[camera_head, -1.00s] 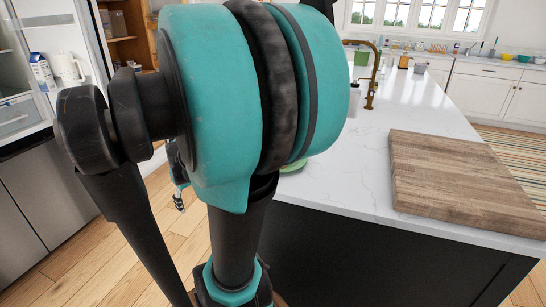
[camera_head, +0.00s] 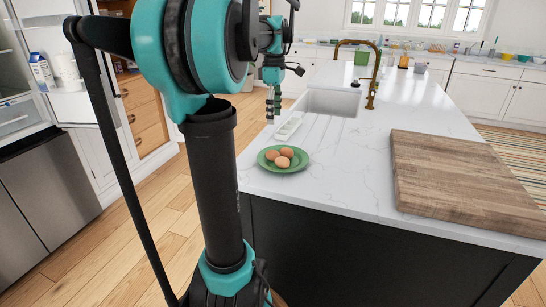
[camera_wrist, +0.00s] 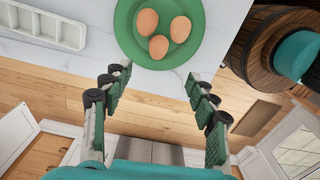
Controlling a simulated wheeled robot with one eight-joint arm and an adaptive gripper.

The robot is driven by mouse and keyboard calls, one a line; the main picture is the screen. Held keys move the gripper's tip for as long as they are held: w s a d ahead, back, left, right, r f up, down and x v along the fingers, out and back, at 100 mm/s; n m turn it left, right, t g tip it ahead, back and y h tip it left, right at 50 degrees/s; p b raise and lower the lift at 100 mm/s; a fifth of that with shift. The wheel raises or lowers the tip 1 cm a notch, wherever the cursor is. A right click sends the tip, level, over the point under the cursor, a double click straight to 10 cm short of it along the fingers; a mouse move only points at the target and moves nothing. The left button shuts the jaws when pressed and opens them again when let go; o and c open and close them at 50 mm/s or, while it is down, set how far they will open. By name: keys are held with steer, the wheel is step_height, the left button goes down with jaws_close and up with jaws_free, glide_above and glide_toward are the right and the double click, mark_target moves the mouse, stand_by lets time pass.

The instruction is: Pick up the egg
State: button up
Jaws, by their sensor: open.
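Three brown eggs lie together on a green plate (camera_head: 264,157) at the near left corner of the island counter. One egg (camera_head: 287,152) is at the right of the group, one (camera_head: 272,155) at the left and one (camera_head: 282,162) in front. In the wrist view the eggs (camera_wrist: 159,46) lie on the plate (camera_wrist: 127,28) at the top, beyond the fingertips. My gripper (camera_wrist: 158,80) is open and empty, its green-padded fingers spread apart. In the head view my gripper (camera_head: 272,104) hangs above and behind the plate, near the counter's left edge.
A white compartment tray (camera_head: 288,128) lies behind the plate, also at upper left in the wrist view (camera_wrist: 45,22). A sink (camera_head: 330,102) with a brass faucet (camera_head: 372,75) is farther back. A thick wooden board (camera_head: 465,180) covers the right side. Counter (camera_head: 345,165) between is clear.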

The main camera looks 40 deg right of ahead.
glide_toward(273, 151)
step_height(273, 151, down, 6)
steer(key=shift+s+r, duration=0.15)
steer(key=shift+r, duration=0.1)
steer(key=shift+w+f, duration=0.15)
steer(key=shift+f, duration=1.15)
steer(key=shift+w+f, duration=0.1)
steer(key=shift+f, duration=1.15)
steer(key=shift+c, duration=0.6)
steer(key=c, duration=0.6)
